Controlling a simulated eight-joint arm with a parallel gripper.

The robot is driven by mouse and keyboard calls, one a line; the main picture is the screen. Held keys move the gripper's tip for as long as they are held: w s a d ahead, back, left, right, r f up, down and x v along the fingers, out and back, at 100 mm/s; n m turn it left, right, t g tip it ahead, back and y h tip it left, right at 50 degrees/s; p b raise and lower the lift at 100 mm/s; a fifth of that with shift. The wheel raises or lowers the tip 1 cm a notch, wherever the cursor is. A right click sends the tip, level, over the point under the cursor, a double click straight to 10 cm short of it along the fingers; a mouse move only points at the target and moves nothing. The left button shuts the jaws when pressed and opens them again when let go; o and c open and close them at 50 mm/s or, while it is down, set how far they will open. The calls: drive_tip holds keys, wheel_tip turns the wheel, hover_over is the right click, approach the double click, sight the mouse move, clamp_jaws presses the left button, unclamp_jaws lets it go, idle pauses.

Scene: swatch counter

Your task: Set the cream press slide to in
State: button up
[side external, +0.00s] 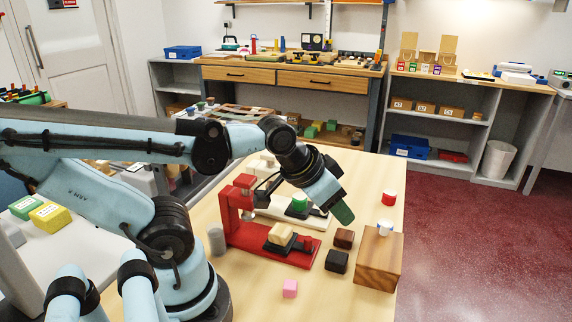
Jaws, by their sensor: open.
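The cream press (316,223) stands behind the red press on the wooden table, partly hidden by the red press and my arm. A green block (299,202) sits on its dark slide, toward the right end and away from the upright at the left. The slide appears to be out. My gripper (342,214) points down and right, with dark green fingers, just right of the green block near the slide's outer end. It is open and appears to hold nothing. Whether it touches the slide cannot be told.
The red press (240,234) holds a cream block (280,234) on its slide.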

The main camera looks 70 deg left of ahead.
drive_tip(key=shift+o, duration=0.4)
drive_tip(key=n+g, duration=0.4)
drive_tip(key=g, duration=0.3)
hover_over(308, 206)
drive_tip(key=w+d, duration=0.3)
drive_tip(key=d, duration=0.1)
drive_tip(key=f, duration=1.1)
drive_tip(key=shift+s+a+f, duration=0.1)
drive_tip(key=shift+s+f, duration=0.1)
drive_tip(key=shift+f, duration=0.05)
drive_tip(key=shift+c, duration=0.2)
clamp_jaws()
